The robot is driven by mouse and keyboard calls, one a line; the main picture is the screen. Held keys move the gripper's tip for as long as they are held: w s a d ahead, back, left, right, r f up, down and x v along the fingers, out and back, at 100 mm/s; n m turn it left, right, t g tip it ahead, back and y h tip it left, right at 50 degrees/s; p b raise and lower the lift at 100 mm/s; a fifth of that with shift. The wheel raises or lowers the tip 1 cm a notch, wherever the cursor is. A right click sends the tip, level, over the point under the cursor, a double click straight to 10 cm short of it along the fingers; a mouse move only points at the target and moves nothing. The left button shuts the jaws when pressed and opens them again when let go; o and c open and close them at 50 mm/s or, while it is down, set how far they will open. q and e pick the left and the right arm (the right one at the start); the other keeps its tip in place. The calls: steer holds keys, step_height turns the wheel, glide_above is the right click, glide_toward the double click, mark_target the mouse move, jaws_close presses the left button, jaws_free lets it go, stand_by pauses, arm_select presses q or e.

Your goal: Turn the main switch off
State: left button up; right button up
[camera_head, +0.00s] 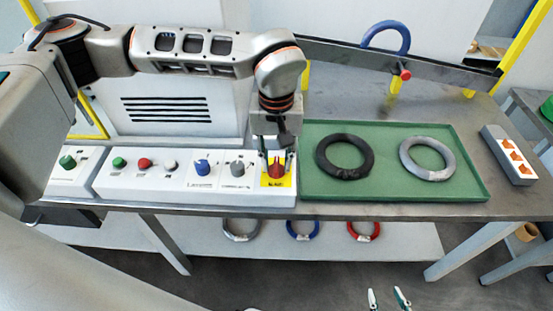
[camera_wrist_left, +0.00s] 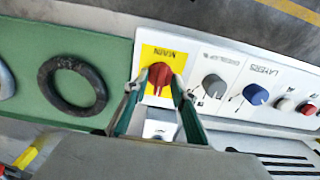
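The main switch (camera_head: 276,169) is a red rotary knob on a yellow plate at the right end of the white control panel (camera_head: 120,183). In the left wrist view the red knob (camera_wrist_left: 160,75) shows on its yellow plate marked MAIN. My left gripper (camera_head: 277,158) points down over the knob. In the left wrist view its two fingers (camera_wrist_left: 155,95) stand apart on either side of the knob, and I see no clear contact. My right gripper (camera_head: 389,299) shows only as two separated fingertips at the bottom edge of the head view, with nothing between them.
Grey and blue knobs (camera_head: 202,167) sit left of the switch. A green tray (camera_head: 470,190) to the right holds a black coil (camera_head: 343,174) and a grey coil (camera_head: 427,177).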

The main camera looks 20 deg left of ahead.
arm_select(q)
jaws_close()
